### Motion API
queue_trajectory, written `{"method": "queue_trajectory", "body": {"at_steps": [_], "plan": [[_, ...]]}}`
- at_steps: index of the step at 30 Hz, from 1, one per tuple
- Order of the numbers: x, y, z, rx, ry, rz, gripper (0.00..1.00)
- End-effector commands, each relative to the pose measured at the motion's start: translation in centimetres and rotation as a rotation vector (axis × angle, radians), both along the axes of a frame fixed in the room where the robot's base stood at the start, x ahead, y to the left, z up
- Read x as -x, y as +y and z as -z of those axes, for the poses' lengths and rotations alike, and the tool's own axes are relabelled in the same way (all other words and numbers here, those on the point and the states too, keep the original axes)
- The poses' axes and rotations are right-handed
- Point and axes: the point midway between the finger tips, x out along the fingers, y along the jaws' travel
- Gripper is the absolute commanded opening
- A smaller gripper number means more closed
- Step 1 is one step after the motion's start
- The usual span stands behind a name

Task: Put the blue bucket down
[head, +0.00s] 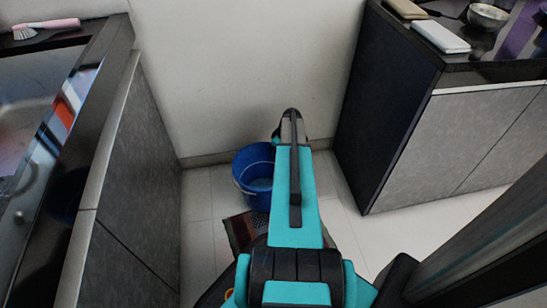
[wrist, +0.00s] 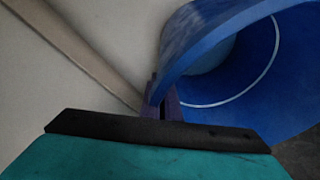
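The blue bucket (head: 245,163) is low in the corner by the back wall in the head view, with a pale wire handle across it. Its mouth faces up toward the camera. I cannot tell whether its base touches the floor. In the wrist view the blue bucket (wrist: 215,35) fills the upper right, its wall running down between the purple fingers of my gripper (wrist: 164,104). The fingers appear closed on the rim. In the head view my teal arm covers the bucket's right side and hides the fingertips.
A dark patterned mat (head: 240,230) lies on the pale tiled floor (head: 198,235) in front of the bucket. A sink counter (head: 110,80) stands left and a dark cabinet (head: 385,100) right, making a narrow space. The back wall (head: 240,70) is close behind the bucket.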

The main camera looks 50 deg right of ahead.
Motion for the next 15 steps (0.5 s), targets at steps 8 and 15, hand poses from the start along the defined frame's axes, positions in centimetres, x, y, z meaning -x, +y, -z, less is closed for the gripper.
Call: {"method": "queue_trajectory", "body": {"at_steps": [8, 15], "plan": [[0.04, 0.06, 0.39, 0.0, 0.001, 0.0, 0.21], [0.11, 0.0, 0.16, 0.0, 0.001, 0.001, 0.21]]}}
